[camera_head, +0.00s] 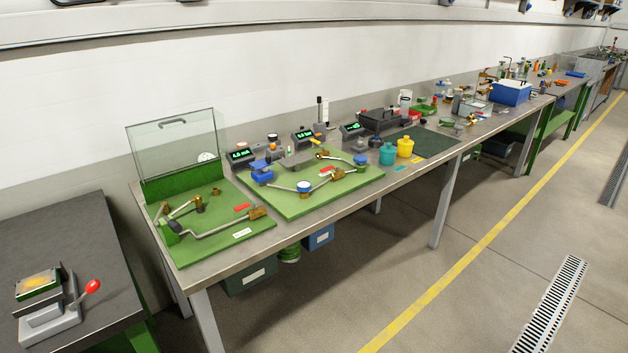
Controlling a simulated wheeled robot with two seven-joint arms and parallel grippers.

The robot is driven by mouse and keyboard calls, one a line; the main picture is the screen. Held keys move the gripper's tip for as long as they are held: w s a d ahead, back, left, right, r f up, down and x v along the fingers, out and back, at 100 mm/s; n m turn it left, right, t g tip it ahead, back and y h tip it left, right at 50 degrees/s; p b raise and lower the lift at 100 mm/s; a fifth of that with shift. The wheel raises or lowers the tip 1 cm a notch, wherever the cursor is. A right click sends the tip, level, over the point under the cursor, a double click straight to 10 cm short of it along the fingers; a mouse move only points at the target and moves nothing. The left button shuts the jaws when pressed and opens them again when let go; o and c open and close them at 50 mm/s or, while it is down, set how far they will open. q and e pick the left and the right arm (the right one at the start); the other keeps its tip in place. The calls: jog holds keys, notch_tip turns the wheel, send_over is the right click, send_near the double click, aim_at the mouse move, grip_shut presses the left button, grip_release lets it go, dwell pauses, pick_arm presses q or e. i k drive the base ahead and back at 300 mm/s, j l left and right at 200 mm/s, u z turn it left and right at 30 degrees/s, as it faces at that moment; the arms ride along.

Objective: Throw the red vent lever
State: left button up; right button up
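No gripper or arm of mine is in the head view. Two small red pieces lie on green boards on the long bench. One red piece (241,208) is near the brass fitting at the right of the near board (215,246). The other red piece (327,170) is near a brass fitting on the second board (352,188). A lever with a red ball knob (92,287) sticks up from a grey device (50,322) on the dark table at the lower left. I cannot tell which of these is the red vent lever.
A clear hinged cover (178,145) stands raised behind the near board. Meters with green displays (241,156), a teal pot (387,154) and a yellow pot (405,146) stand farther along. Bins (250,276) sit under the bench. The floor in front (470,290) is clear.

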aim_at(328, 169)
jog(key=i+j+z, duration=0.2)
jog(key=i+l, duration=0.25)
jog(key=i, duration=0.25)
jog(key=i+l+z, duration=0.1)
jog(key=i, duration=0.45)
jog(key=i+l, duration=0.3)
jog(key=i, duration=0.2)
jog(key=i+l, duration=0.2)
jog(key=i, duration=0.35)
jog(key=z, duration=0.05)
